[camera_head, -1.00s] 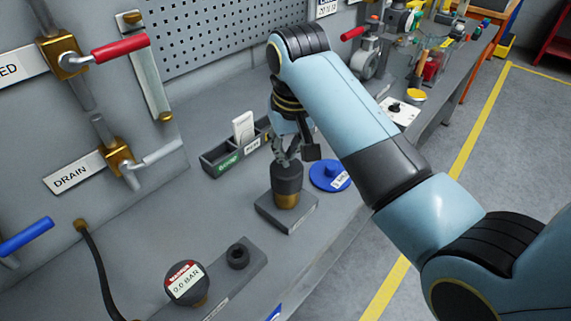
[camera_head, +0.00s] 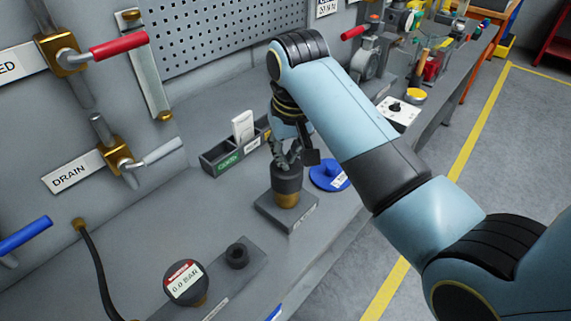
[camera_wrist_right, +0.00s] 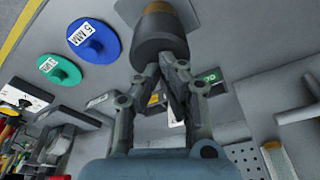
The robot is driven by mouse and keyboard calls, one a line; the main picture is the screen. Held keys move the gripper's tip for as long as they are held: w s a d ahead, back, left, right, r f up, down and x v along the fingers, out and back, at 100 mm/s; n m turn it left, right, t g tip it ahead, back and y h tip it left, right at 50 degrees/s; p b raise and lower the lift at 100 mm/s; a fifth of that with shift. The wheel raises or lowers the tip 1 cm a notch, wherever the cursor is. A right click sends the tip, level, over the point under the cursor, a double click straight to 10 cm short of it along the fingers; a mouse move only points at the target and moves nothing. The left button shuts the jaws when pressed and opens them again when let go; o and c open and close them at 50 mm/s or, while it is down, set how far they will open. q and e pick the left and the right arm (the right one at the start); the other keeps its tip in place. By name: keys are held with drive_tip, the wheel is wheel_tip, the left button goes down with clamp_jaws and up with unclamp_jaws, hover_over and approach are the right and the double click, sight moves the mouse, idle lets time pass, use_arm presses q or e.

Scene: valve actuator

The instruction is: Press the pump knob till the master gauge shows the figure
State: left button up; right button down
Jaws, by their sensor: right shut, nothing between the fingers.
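The pump knob (camera_head: 287,178) is a dark cylinder on a brass stem, standing on a grey base plate (camera_head: 265,217) on the bench. My right gripper (camera_head: 287,163) is shut and empty, pointing down with its fingertips at the knob's top. In the right wrist view the shut fingertips (camera_wrist_right: 168,62) meet or nearly meet the knob (camera_wrist_right: 158,40); I cannot tell if they press on it. The master gauge (camera_head: 185,282) is a round dark dial with a red band, reading 0.0 BAR. My left gripper is not in view.
A blue disc (camera_head: 328,177) lies right of the pump. A dark tray (camera_head: 222,163) with cards stands behind it. A black socket (camera_head: 238,256) sits beside the gauge. Red-handled (camera_head: 120,47) and DRAIN valves (camera_head: 155,155) are on the left panel. Bare bench lies left of the pump.

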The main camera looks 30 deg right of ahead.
sight(287, 175)
drive_tip(key=shift+f+b, duration=1.15)
drive_tip(key=shift+f, duration=1.75)
wheel_tip(287, 175, up, 3)
drive_tip(key=p, duration=0.3)
drive_tip(key=shift+r+p, duration=0.4)
drive_tip(key=shift+r, duration=1.6)
drive_tip(key=shift+f, duration=0.15)
